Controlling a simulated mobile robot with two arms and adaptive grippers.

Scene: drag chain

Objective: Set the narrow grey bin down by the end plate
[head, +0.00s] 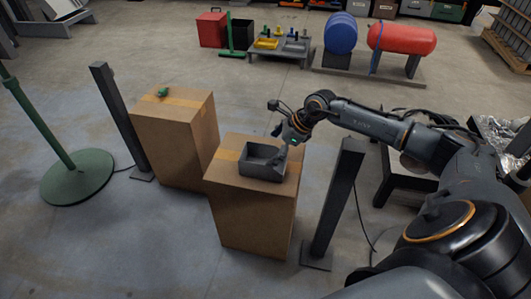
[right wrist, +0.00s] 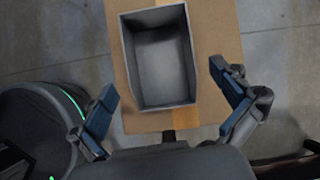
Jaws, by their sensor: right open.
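The grey bin (head: 258,171), an open-topped rectangular box, sits upright and empty on the nearer cardboard box (head: 250,215). In the right wrist view the bin (right wrist: 190,62) lies ahead of my right gripper, its near end facing the hand. My right gripper (head: 279,147) is open, at the bin's right rear side in the head view. In the right wrist view its two fingers (right wrist: 163,80) are spread wider than the bin, apart from it, with nothing held. My left gripper is out of view. I cannot make out which part is the end plate.
A second cardboard box (head: 177,138) with a small green object (head: 163,92) on top stands to the left. Dark posts (head: 118,115) and (head: 333,200) stand either side. A green round-based stand (head: 78,177) is at far left. Open floor lies behind, before a low platform (head: 280,47).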

